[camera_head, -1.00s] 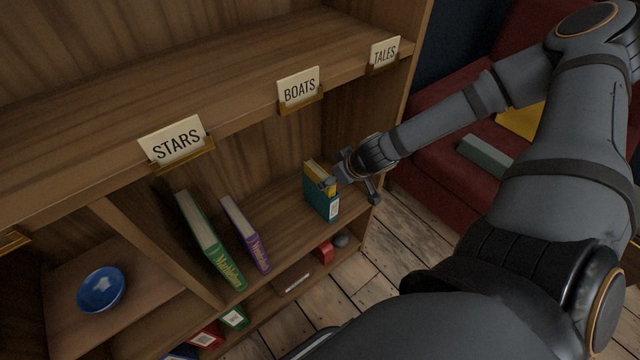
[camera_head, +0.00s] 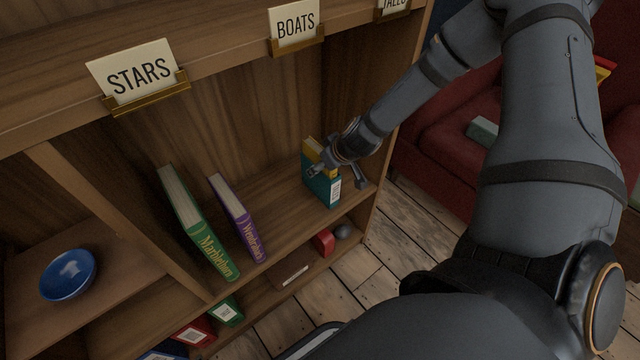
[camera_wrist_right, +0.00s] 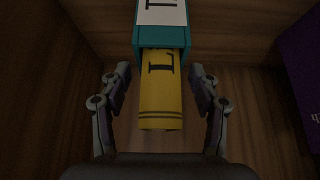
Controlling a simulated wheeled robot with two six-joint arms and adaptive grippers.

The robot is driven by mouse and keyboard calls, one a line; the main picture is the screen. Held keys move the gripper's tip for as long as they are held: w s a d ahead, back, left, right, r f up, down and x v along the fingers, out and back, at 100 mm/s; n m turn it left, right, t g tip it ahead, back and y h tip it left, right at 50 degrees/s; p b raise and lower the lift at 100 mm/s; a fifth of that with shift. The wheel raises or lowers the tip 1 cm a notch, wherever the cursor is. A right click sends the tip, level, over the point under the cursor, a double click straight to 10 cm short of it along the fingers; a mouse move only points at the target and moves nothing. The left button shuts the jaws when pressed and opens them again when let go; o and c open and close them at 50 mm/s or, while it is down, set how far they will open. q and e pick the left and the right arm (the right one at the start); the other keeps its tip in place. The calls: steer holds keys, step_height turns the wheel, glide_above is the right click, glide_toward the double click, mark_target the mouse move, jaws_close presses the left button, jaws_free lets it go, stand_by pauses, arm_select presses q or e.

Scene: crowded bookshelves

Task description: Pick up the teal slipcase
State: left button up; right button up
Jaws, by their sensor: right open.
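The teal slipcase (camera_head: 323,190) stands upright on the middle shelf near its right end, with a yellow book (camera_head: 313,152) in it. In the right wrist view the slipcase (camera_wrist_right: 162,42) is at the top centre, with a white label, and the yellow book (camera_wrist_right: 160,95) sticks out of it toward me. My right gripper (camera_head: 325,172) is at the slipcase's upper part. In the wrist view its open fingers (camera_wrist_right: 160,78) lie on either side of the yellow book, with gaps, and the tips are near the slipcase's edge. My left gripper is not in view.
A purple book (camera_head: 238,218) and a green book (camera_head: 198,222) lean to the left on the same shelf. A blue bowl (camera_head: 68,275) sits in the left compartment. The upper shelf bears a STARS sign (camera_head: 133,72) and a BOATS sign (camera_head: 294,24). Shelf space between purple book and slipcase is clear.

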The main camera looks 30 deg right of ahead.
jaws_close()
stand_by(0.5)
steer(key=r+p, duration=0.1)
steer(key=r, duration=0.1)
steer(key=s+r+p, duration=0.1)
steer(key=r+p, duration=0.1)
steer(key=s+a+r+p, duration=0.1)
steer(key=r+p, duration=0.1)
steer(key=shift+r, duration=0.35)
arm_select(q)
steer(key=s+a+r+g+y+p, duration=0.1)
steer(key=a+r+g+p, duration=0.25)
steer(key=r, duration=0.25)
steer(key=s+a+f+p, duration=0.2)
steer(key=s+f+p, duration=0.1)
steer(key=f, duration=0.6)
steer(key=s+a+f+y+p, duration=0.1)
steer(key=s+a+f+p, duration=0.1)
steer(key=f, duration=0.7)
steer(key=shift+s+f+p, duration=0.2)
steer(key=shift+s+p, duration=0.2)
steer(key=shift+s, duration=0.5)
arm_select(e)
steer(key=s+a+r, duration=0.5)
steer(key=s+r, duration=0.1)
steer(key=s, duration=0.4)
steer(key=shift+s, duration=0.25)
